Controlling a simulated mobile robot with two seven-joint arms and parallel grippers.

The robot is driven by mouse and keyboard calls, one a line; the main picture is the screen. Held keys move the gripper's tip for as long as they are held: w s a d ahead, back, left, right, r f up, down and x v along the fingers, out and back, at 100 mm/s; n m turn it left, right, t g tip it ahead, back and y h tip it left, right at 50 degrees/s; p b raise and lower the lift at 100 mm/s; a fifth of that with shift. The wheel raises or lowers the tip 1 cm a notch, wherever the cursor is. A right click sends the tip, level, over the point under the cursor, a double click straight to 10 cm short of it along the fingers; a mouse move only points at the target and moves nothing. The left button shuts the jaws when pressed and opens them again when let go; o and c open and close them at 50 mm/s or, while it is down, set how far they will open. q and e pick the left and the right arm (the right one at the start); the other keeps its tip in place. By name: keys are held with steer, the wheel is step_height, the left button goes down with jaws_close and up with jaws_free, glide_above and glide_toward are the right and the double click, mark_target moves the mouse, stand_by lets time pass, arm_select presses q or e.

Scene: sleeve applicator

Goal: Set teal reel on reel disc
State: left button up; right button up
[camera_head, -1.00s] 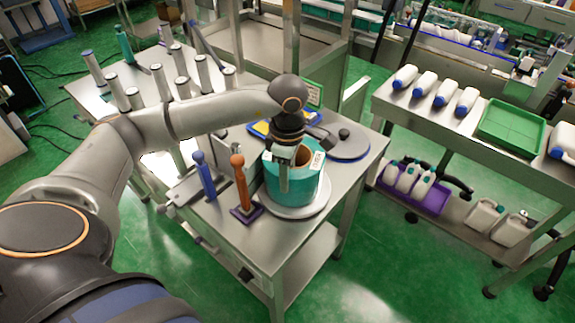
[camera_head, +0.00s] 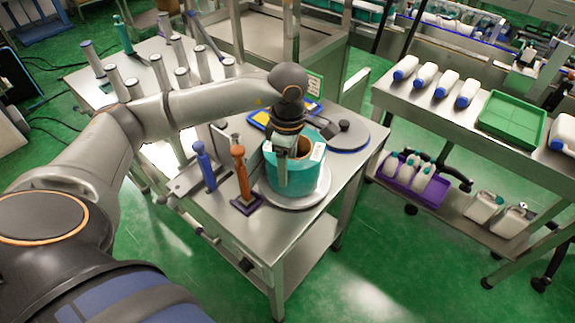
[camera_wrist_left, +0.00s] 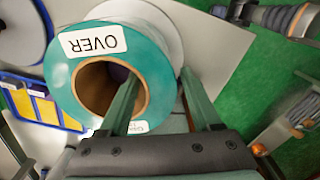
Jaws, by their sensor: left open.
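The teal reel (camera_head: 290,173) is upright on the pale grey reel disc (camera_head: 316,198) near the table's front corner. In the left wrist view the reel (camera_wrist_left: 62,88) shows its round brown core and a white "OVER" label. The disc (camera_wrist_left: 172,20) shows past its upper right edge, so the reel looks off-centre on it. My left gripper (camera_head: 283,163) is at the reel's near side. Its fingers (camera_wrist_left: 158,82) are open, one at the core opening and one outside the reel, with the wall between them. Whether either finger touches the wall is unclear. My right gripper is out of view.
A blue-handled tool (camera_head: 204,165) and an orange-handled tool (camera_head: 240,170) stand left of the reel. A grey disc with blue rim (camera_head: 352,136) and a yellow-and-blue tray (camera_head: 260,118) are behind it. Several grey cylinders stand at the back left.

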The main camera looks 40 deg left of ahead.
arm_select(q)
step_height(320, 180, up, 12)
steer(key=shift+f, duration=0.15)
stand_by(0.3)
